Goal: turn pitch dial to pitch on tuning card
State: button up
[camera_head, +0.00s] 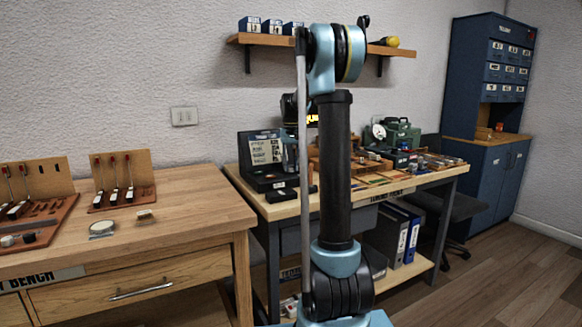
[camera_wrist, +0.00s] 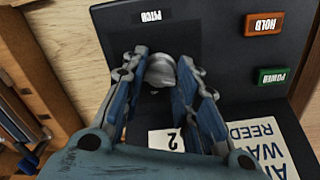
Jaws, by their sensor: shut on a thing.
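In the wrist view my gripper (camera_wrist: 163,72) is closed around the grey pitch dial (camera_wrist: 160,72), one blue-lined finger on each side. The dial sits on a dark panel under a label that reads PITCH, seen upside down. The fingers cover parts of the dial's sides, and I cannot read its setting. A white card marked 2 (camera_wrist: 167,140) lies beside the fingers. Another card with large upside-down letters (camera_wrist: 262,145) is partly cut off by the frame edge; I cannot tell whether either is the tuning card. In the head view the open black case (camera_head: 270,184) stands on the bench, with a printed card (camera_head: 267,151) in its lid.
An orange HOLD button (camera_wrist: 263,22) and a green POWER button (camera_wrist: 272,77) are on the panel. In the head view, boxes and a green machine (camera_head: 400,133) crowd the bench to the right. The wooden bench (camera_head: 185,205) at left has free room. A shelf (camera_head: 265,39) hangs above.

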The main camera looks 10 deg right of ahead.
jog(key=n, duration=0.6)
jog(key=shift+d+n, duration=0.1)
jog(key=shift+n, duration=0.2)
dwell(0.4)
jog(key=o, duration=1.1)
notch_tip(320, 180, up, 12)
jog(key=shift+w+f, duration=0.1)
